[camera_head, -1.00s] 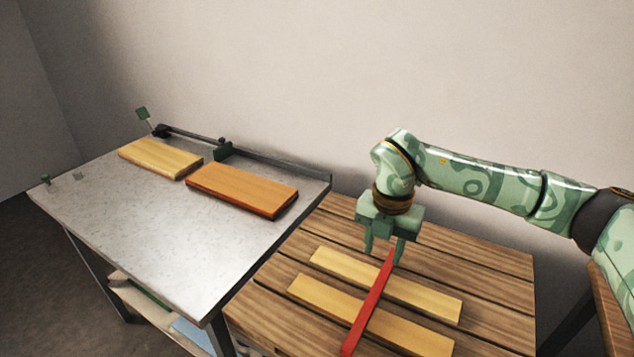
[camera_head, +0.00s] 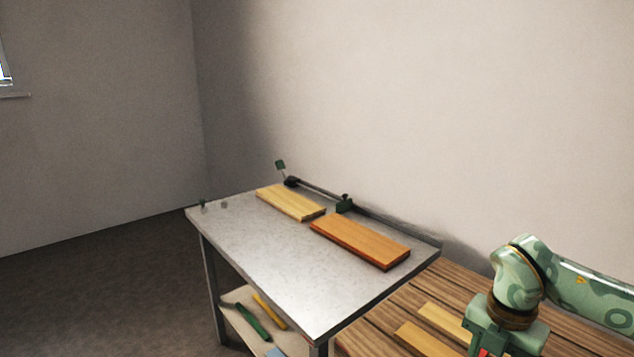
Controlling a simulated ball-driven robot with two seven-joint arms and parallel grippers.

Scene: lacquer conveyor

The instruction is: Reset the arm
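My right arm comes in from the right in the head view, green with a swirl pattern. Its gripper (camera_head: 497,352) points down over the slatted wooden table (camera_head: 390,305) at the bottom right. The fingertips are cut off by the bottom edge, so I cannot tell if they are open or shut. A bit of red shows by the fingers, probably the red stick (camera_head: 484,352). Two pale yellow strips (camera_head: 424,338) lie on the wooden table, partly hidden by the gripper or cut off. My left gripper is not in view.
A metal-topped table (camera_head: 260,250) stands left of the wooden one. Floor at left is clear.

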